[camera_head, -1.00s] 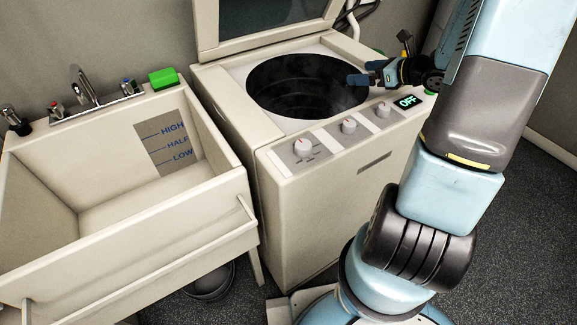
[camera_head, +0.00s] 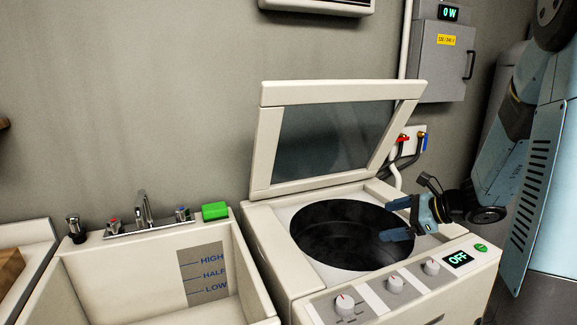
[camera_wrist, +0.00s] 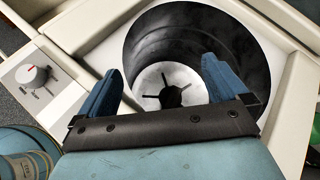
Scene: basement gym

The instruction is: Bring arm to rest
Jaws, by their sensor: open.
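My gripper (camera_head: 397,219) is open above the right part of the washing machine's round drum opening (camera_head: 335,236). In the wrist view its two blue fingers (camera_wrist: 160,88) stand apart with nothing between them. The drum (camera_wrist: 140,50) shows below them, with a dark spoked hub at its bottom, and looks empty. My arm comes in from the right side of the head view.
A grey electrical box (camera_head: 440,62) and taps (camera_head: 422,140) are on the wall behind.

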